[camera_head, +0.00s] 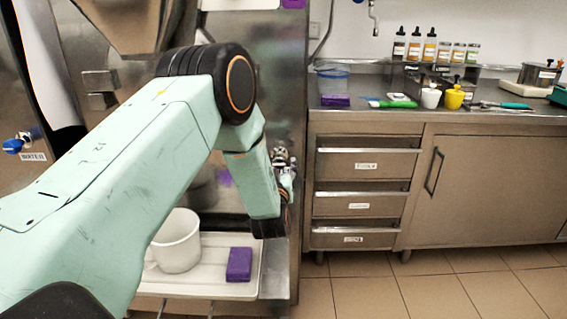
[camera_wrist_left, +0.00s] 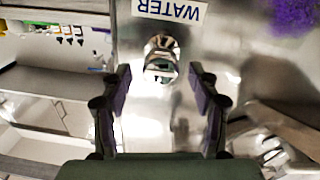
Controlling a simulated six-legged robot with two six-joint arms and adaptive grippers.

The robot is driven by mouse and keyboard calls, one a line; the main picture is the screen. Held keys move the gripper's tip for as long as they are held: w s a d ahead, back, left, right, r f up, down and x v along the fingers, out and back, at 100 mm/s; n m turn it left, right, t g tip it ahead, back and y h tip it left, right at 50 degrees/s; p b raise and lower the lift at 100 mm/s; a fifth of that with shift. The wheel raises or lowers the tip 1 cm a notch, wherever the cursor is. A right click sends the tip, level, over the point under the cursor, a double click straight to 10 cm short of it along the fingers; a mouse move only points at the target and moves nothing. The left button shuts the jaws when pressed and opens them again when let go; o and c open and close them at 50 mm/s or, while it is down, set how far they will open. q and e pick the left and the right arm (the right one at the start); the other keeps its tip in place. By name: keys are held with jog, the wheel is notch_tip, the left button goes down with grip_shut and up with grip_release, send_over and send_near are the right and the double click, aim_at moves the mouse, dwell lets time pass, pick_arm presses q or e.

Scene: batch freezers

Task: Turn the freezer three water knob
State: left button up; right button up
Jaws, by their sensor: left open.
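In the left wrist view, a shiny metal round fitting (camera_wrist_left: 160,58), likely the water knob, stands out from a steel panel below an upside-down WATER label (camera_wrist_left: 168,10). My left gripper (camera_wrist_left: 156,88) is open. Its two purple-padded fingers are on either side of the fitting in the picture, with gaps on both sides; I cannot tell the depth between them. In the head view my left gripper (camera_head: 283,163) is small and partly hidden beside the freezer's steel side, and the fitting is not clear there. My right gripper is not in view.
A blue-handled knob (camera_head: 14,146) with a WATER label is on another machine at left. A white mug (camera_head: 177,242) and purple sponge (camera_head: 239,264) are on a white tray (camera_head: 212,243) below my arm. A counter with drawers (camera_head: 362,185) stands at right; the floor before it is clear.

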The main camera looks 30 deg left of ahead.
aim_at(279, 164)
pick_arm(q)
jog(key=shift+w+a+f, duration=0.2)
jog(key=shift+w+a, duration=0.25)
jog(key=shift+w, duration=0.1)
jog(key=shift+w+a+f, duration=0.15)
jog(key=shift+w+a, duration=0.25)
jog(key=shift+w, duration=0.15)
jog(key=shift+w+a, duration=0.15)
jog(key=shift+w, duration=0.1)
jog(key=shift+w+r+b, duration=0.1)
jog(key=shift+r+b, duration=0.15)
jog(key=shift+b, duration=0.05)
jog(key=shift+w+f, duration=0.1)
jog(key=shift+c, duration=2.7)
jog(key=c, duration=0.6)
